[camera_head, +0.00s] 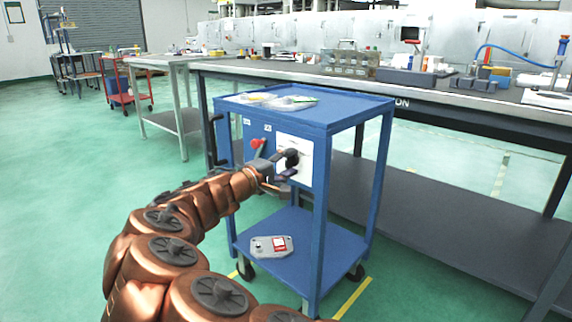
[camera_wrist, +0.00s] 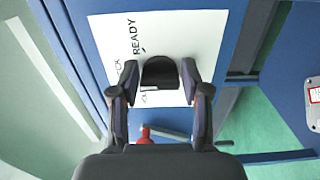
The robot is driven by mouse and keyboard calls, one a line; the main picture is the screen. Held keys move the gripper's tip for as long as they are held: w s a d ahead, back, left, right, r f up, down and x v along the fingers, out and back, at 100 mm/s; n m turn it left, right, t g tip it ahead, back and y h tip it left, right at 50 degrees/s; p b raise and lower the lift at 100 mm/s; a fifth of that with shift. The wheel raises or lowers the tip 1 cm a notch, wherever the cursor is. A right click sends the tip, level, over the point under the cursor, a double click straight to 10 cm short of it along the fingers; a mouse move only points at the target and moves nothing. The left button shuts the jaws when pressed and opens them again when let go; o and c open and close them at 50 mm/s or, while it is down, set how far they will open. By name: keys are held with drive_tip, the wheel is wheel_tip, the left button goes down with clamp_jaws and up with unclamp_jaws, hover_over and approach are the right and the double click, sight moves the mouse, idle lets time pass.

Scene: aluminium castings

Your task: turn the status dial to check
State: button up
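The status dial is a black knob (camera_wrist: 160,73) on a white panel (camera_wrist: 105,35) printed with READY; other lettering below it is partly hidden by my left finger. The panel is on the side of a blue cart (camera_head: 330,112), and the dial also shows in the head view (camera_head: 291,158). My gripper (camera_wrist: 160,75) reaches the panel, with one fingertip on each side of the dial. The fingers are parted by about the dial's width; whether they press on it cannot be told. Which word the dial points at is not clear.
A red-handled switch (camera_head: 257,146) sits left of the panel, close under my gripper in the wrist view (camera_wrist: 146,134). A long workbench (camera_head: 450,100) stands behind. Green floor is free at left.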

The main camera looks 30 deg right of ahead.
drive_tip(key=shift+o, duration=1.4)
drive_tip(key=shift+a, duration=0.15)
drive_tip(key=shift+a, duration=0.1)
drive_tip(key=v, duration=1.1)
drive_tip(key=shift+a, duration=0.4)
drive_tip(key=shift+s, duration=0.1)
